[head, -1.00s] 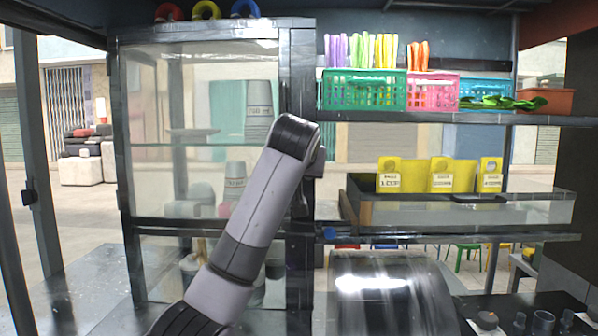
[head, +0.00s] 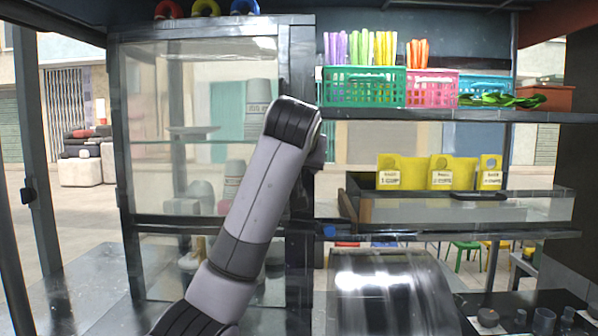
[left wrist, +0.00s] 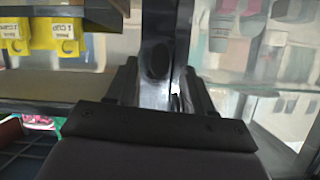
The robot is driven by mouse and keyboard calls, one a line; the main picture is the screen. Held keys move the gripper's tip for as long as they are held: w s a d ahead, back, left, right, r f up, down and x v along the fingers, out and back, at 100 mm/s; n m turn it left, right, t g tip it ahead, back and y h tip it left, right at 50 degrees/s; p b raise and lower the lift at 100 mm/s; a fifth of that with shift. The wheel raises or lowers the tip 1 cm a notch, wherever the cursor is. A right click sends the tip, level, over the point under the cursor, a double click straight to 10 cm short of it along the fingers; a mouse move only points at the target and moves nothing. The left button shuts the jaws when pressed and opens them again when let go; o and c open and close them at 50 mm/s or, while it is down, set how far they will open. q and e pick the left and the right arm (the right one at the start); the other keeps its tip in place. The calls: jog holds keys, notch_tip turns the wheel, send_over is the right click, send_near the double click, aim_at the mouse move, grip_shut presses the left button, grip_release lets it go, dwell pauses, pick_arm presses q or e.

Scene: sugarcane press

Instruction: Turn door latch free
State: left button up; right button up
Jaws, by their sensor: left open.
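The glass-fronted cabinet (head: 128,120) with a dark metal frame stands at the left of the head view. My left arm crosses in front of its right side and hides the latch area there. In the left wrist view, a dark oval piece (left wrist: 154,60), which looks like the door latch, is on the dark cabinet post. My left gripper (left wrist: 160,80) is open, with one finger on each side of the post and this piece. I cannot tell whether the fingers touch it. The fingers are hidden in the head view. My right gripper is not in view.
Shelves right of the cabinet hold green (head: 362,88) and pink (head: 432,90) baskets and a tray with yellow label cards (head: 440,172). A shiny metal cover (head: 385,290) is below. Cups stand behind the glass.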

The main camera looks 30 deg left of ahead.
pick_arm(q)
jog(key=v, duration=0.4)
jog(key=shift+b, duration=0.3)
jog(key=shift+f, duration=0.1)
